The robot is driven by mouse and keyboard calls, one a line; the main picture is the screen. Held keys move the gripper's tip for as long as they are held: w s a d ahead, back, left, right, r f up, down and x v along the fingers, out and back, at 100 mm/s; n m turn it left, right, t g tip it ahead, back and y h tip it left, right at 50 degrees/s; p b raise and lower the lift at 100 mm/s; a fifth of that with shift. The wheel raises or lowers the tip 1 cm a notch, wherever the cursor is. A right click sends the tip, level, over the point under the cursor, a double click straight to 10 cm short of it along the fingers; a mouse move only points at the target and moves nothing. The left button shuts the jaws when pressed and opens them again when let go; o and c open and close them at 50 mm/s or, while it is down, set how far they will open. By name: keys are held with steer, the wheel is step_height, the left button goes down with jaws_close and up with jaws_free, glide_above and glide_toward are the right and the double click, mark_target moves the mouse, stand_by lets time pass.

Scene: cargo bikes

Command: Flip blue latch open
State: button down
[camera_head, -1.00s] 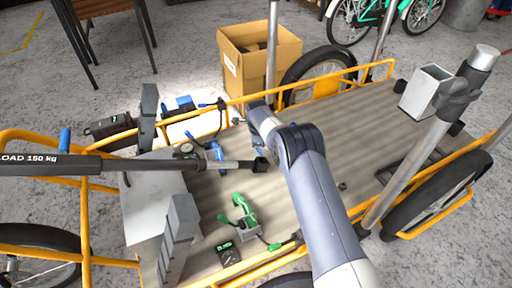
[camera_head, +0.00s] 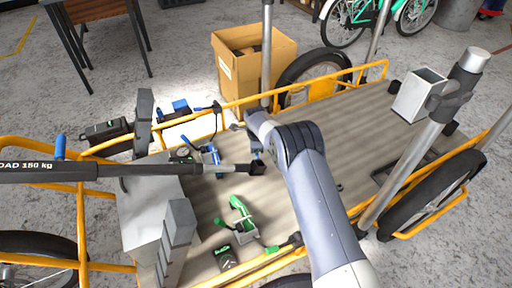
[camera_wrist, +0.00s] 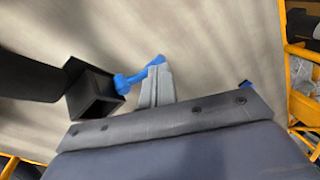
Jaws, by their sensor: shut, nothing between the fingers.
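The blue latch (camera_wrist: 136,77) shows in the wrist view as a short blue lever. It sticks out from the black square socket (camera_wrist: 92,95) at the end of the dark bar and reaches to the fingertips. My gripper (camera_wrist: 158,73) is shut and empty, with its tips against or just in front of the lever's far end; I cannot tell if they touch. In the head view my gripper (camera_head: 256,150) is beside the bar's black end (camera_head: 258,168), and the latch there is mostly hidden by my arm and too small to make out.
The cargo bike's ribbed deck (camera_head: 330,140) lies below, edged by yellow rails. A blue-handled tool (camera_head: 212,153) and a green-handled tool (camera_head: 241,217) are near the bar. A metal post (camera_head: 267,50) rises behind my arm, with a cardboard box (camera_head: 240,75) beyond.

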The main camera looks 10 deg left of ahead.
steer(key=p+v, duration=0.3)
steer(key=v, duration=0.7)
steer(key=shift+r, duration=0.4)
steer(key=shift+s, duration=0.1)
steer(key=b+x, duration=0.1)
steer(key=x, duration=0.5)
steer(key=shift+b, duration=0.3)
steer(key=s+n+y, duration=0.1)
steer(key=n, duration=0.1)
steer(key=s+a+f+n+y, duration=0.1)
steer(key=s+n+y, duration=0.1)
steer(key=n, duration=0.1)
steer(key=s+f+n+t+y, duration=0.1)
steer(key=n+y, duration=0.1)
steer(key=shift+s+a+f+n, duration=0.15)
steer(key=shift+a+f+n, duration=0.05)
steer(key=shift+a+n, duration=0.1)
